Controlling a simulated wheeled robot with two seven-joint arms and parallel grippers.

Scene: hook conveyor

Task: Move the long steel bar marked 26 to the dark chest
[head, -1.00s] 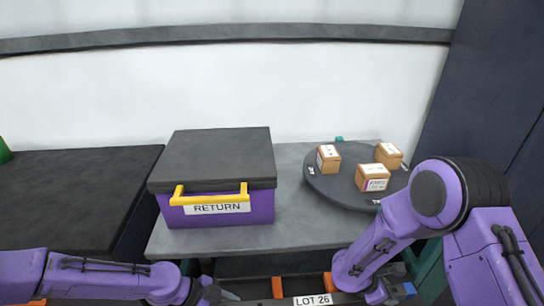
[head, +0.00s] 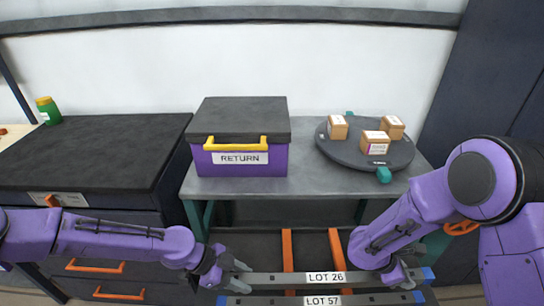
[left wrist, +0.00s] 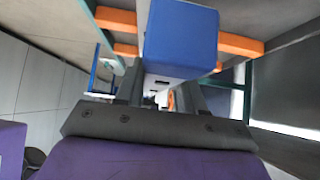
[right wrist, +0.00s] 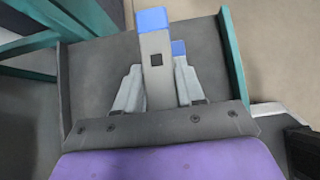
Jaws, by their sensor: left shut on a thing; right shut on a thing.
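The long steel bar marked LOT 26 (head: 300,278) lies crosswise at the bottom of the head view. My left gripper (head: 238,278) is shut on it near its left end. My right gripper (head: 397,276) is shut on it near its right end. A blue bar end (left wrist: 180,40) fills the middle of the left wrist view. In the right wrist view the bar (right wrist: 157,65) runs between my fingers, with a blue tip. The dark chest (head: 80,155), with a black top and orange drawer handles, stands at the left.
A second bar marked LOT 57 (head: 285,300) lies just nearer. Orange supports (head: 288,250) stand behind the bars. A grey table (head: 305,185) holds a purple RETURN box (head: 240,163) and a round turntable (head: 350,150) with small cartons.

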